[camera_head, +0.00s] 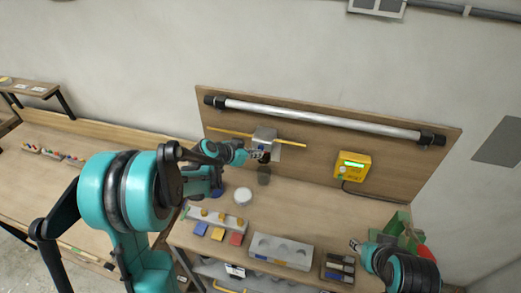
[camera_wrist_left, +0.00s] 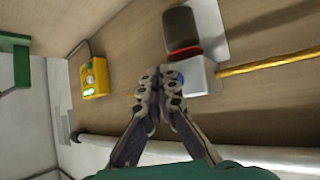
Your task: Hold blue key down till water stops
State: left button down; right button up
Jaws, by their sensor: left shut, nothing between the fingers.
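A light grey box (camera_head: 265,136) on the wooden wall board has a yellow pipe (camera_head: 225,132) running into it. In the left wrist view the box (camera_wrist_left: 202,76) carries a small blue key (camera_wrist_left: 178,79), partly hidden by my fingertips. A dark cylinder (camera_wrist_left: 181,27) with a red ring (camera_wrist_left: 185,52) adjoins the box; the cylinder (camera_head: 264,175) hangs below it in the head view. My left gripper (camera_wrist_left: 161,72) is shut and empty, its tips at the blue key; I cannot tell whether the key is pressed. No water is discernible. My right gripper (camera_head: 355,245) is low at the right, jaw state unclear.
A yellow box with a screen (camera_head: 352,166) is on the board at right, below a long grey tube (camera_head: 320,117). A white round item (camera_head: 242,195), a tray with round hollows (camera_head: 280,251) and coloured blocks (camera_head: 217,233) lie on the bench. A green bin (camera_head: 392,226) stands at right.

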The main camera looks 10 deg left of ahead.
pick_arm(q)
jog(key=shift+w, duration=0.45)
dwell(0.7)
jog(key=shift+s, duration=0.1)
dwell(2.8)
jog(key=shift+s, duration=0.75)
jog(key=shift+s+a+b, duration=0.1)
jog(key=shift+s+b, duration=0.35)
jog(key=shift+s, duration=2.05)
